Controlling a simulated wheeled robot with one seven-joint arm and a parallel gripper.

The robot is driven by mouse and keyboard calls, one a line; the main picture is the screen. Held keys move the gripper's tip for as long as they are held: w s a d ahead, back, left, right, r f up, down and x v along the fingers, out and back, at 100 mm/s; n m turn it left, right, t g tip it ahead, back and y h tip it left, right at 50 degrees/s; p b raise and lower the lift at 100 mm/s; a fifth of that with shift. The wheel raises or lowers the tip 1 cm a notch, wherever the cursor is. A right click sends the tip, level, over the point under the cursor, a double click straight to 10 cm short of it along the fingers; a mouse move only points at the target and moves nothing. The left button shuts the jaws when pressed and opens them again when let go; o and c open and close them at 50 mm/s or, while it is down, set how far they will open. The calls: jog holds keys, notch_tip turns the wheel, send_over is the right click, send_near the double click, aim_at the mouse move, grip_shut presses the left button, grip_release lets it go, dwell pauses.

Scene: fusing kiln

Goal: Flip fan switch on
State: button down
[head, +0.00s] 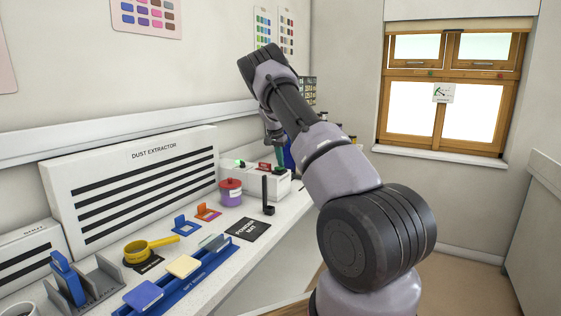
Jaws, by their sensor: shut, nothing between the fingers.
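A white box (262,184) stands on the counter at the right end of the dust extractor. On its top are a small green part (240,163) and a red part (264,167). I cannot read any label there, so I cannot tell which part, if any, is the fan switch or how it is set. My gripper (278,144) points down above the right end of this box, small and partly hidden by my arm. It is shut and empty. I cannot tell whether its tips touch anything. A teal shape (281,169) shows just below it.
The dust extractor (140,150) stands along the wall. On the counter are a purple pot with red lid (230,193), a black upright post (266,193), a yellow pan (145,248), a blue rack (190,275) and a dark mat (249,229). A window is at right.

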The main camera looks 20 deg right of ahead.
jog(key=shift+a, duration=0.1)
jog(key=shift+s+a, duration=0.5)
jog(key=shift+a, duration=0.05)
jog(key=shift+r, duration=0.15)
jog(key=shift+r, duration=0.3)
jog(key=v, duration=1.3)
jog(key=shift+s+a, duration=0.3)
